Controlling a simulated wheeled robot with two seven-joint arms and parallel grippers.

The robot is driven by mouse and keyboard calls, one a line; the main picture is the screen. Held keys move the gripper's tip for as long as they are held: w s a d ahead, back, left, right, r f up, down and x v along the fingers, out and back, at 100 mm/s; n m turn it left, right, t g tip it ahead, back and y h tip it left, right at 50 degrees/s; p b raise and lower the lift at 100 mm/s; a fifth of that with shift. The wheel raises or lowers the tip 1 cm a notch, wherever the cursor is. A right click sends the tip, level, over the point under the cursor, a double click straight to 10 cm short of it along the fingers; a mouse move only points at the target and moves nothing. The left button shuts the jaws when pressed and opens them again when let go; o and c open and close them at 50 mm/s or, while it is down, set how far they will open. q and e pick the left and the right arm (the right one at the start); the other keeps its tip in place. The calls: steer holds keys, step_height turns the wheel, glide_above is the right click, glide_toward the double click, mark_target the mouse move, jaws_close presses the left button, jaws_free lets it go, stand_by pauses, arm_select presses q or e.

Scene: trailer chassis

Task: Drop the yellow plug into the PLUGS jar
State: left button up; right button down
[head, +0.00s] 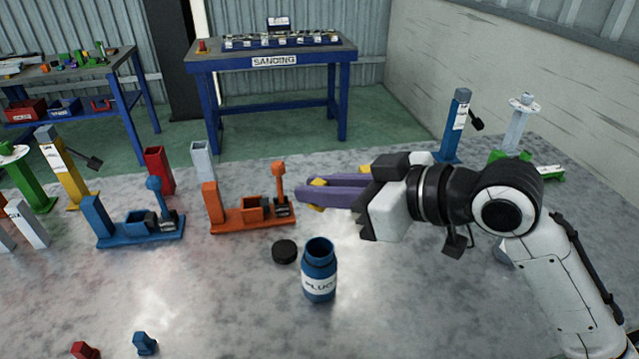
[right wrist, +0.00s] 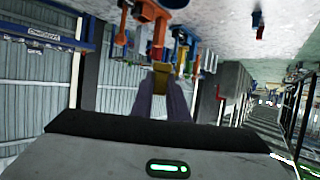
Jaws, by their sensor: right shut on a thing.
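The yellow plug (head: 318,182) is held between the purple fingertips of my right gripper (head: 309,192), with yellow showing above and below them. The plug also shows between the fingertips in the right wrist view (right wrist: 162,74). The PLUGS jar (head: 319,283) is blue with a white label and stands upright on the table, its mouth open. In the head view my right gripper is above the jar in the picture, clear of its rim. The exact offset in depth is hard to tell. My left gripper is not in view.
A black lid (head: 285,251) lies left of the jar. An orange fixture (head: 250,218) and a blue fixture (head: 140,232) stand further left. A blue plug (head: 145,343) and a red plug (head: 84,350) are at the front left. The table right of the jar is bare.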

steer(key=shift+f, duration=0.5)
steer(key=b, duration=0.1)
glide_above(319, 270)
steer(key=w, duration=0.3)
step_height(319, 270, down, 8)
steer(key=shift+s+f+b, duration=0.2)
steer(key=shift+f+b, duration=0.15)
steer(key=shift+f, duration=0.1)
steer(key=c, duration=1.6)
jaws_free()
steer(key=shift+c, duration=0.2)
steer(key=shift+r, duration=0.1)
